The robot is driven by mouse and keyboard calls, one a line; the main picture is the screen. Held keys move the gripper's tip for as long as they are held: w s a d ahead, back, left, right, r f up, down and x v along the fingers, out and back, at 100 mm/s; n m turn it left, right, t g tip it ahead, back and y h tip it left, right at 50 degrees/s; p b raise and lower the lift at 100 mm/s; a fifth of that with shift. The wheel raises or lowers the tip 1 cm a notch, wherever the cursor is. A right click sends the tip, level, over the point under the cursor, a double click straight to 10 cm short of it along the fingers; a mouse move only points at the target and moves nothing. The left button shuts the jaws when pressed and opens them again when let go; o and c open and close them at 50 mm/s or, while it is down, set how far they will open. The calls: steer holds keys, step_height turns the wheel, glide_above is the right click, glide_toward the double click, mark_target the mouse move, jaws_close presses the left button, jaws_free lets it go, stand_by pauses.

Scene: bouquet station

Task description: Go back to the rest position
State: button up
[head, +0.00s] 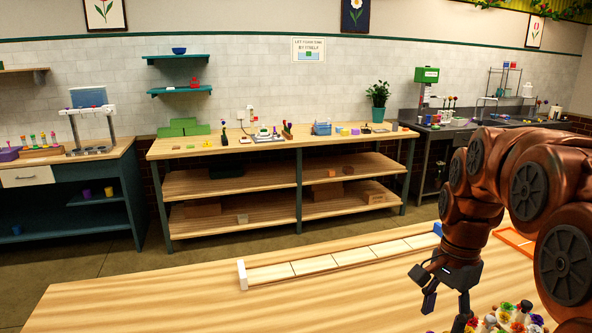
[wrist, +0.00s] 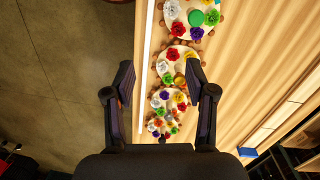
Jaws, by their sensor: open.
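My gripper (head: 445,300) is at the right of the head view, above the near wooden table (head: 150,290), with its fingers pointing down. In the wrist view my gripper (wrist: 160,85) shows its two dark fingers wide apart with nothing held between them. Several round pale holders with coloured flowers (wrist: 180,60) stand in a row along the table's edge, beyond and between the fingers. In the head view some of these flowers (head: 510,318) show at the bottom right, just right of the gripper. The lower parts of the holders are hidden there.
A long pale sectioned strip (head: 340,258) with a white end block (head: 241,275) lies on the near table. An orange frame (head: 514,240) lies behind my arm. A long workbench (head: 230,150) with shelves stands at the back wall. The table's left part is clear.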

steer(key=s+a+f+n, duration=0.2)
steer(key=s+a+n, duration=0.1)
steer(key=s, duration=0.4)
steer(key=s+a+f+n, duration=0.2)
steer(key=s+n, duration=0.3)
steer(key=s, duration=0.3)
steer(key=s+a+f+n, duration=0.3)
steer(key=s+n, duration=0.1)
steer(key=s, duration=0.3)
steer(key=shift+s+a+f+n+g, duration=0.3)
steer(key=shift+s+a+f, duration=0.05)
steer(key=shift+s+f, duration=0.05)
